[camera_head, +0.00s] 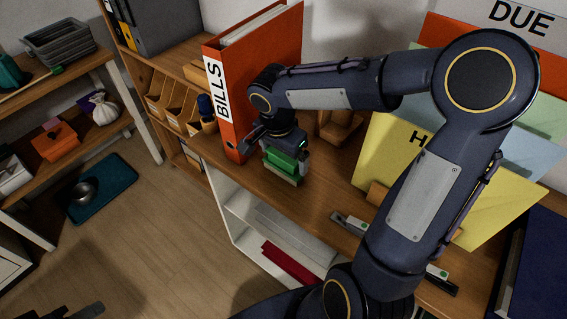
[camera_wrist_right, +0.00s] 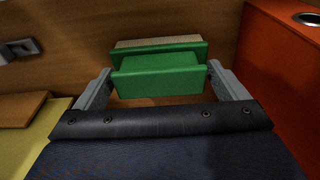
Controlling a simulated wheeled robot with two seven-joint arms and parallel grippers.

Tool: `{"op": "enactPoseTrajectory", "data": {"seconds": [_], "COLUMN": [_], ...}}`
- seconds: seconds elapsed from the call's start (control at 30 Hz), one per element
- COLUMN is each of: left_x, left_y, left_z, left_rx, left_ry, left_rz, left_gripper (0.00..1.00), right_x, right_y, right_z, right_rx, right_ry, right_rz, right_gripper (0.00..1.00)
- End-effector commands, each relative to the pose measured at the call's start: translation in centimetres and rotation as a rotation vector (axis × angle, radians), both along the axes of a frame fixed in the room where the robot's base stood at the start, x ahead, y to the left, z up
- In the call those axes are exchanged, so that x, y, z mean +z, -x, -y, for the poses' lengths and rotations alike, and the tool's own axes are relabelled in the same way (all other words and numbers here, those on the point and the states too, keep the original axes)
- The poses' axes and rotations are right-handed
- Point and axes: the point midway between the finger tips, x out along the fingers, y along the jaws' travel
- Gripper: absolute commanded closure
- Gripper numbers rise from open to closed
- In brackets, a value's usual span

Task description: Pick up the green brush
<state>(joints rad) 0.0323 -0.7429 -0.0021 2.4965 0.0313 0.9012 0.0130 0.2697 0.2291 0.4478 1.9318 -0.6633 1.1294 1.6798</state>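The green brush (camera_head: 284,163) has a green block body with pale bristles below. It is over the wooden shelf top near its front edge, beside the orange binder. My right gripper (camera_head: 284,150) points down over it, its fingers at the two ends of the green body. In the right wrist view the brush (camera_wrist_right: 160,76) fills the space between the fingertips, which look shut on it. Whether the bristles still touch the wood is hard to tell. A dark part at the bottom left corner of the head view looks like my left gripper (camera_head: 75,311); its fingers are unclear.
The orange BILLS binder (camera_head: 262,55) stands close to the right gripper. Yellow and other coloured folders (camera_head: 425,170) and a dark stapler-like item (camera_head: 350,224) are to the right. Wooden holders (camera_head: 170,95) stand left. Open floor (camera_head: 150,235) lies in front.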

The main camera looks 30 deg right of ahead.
Motion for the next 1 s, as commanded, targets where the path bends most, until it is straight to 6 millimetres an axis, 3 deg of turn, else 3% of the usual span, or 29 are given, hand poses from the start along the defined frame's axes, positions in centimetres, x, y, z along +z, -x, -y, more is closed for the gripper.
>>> {"op": "enactPoseTrajectory", "data": {"seconds": [0.03, 0.27, 0.67, 0.83, 1.0], "left_x": [0.0, 0.0, 0.1, 0.3, 0.2], "left_y": [0.0, 0.0, 0.0, 0.0, 0.0], "left_z": [0.0, 0.0, 0.0, 0.0, 0.0], "left_rx": [0.0, 0.0, 0.0, 0.0, 0.0], "left_ry": [0.0, 0.0, 0.0, 0.0, 0.0], "left_rz": [0.0, 0.0, 0.0, 0.0, 0.0], "left_gripper": [0.64, 0.64, 0.64, 0.64, 0.64], "right_x": [0.0, 0.0, 1.0, 3.5, 7.1], "right_y": [0.0, 0.0, -0.1, -0.1, 3.1], "right_z": [0.0, 0.0, 0.0, 0.0, -0.4], "right_rx": [0.0, 0.0, -0.002, -0.001, -0.001], "right_ry": [0.0, 0.0, 0.0, 0.0, 0.001], "right_rz": [0.0, 0.0, 0.002, 0.006, 0.01], "right_gripper": [0.14, 0.44, 0.44, 0.44, 0.44]}}
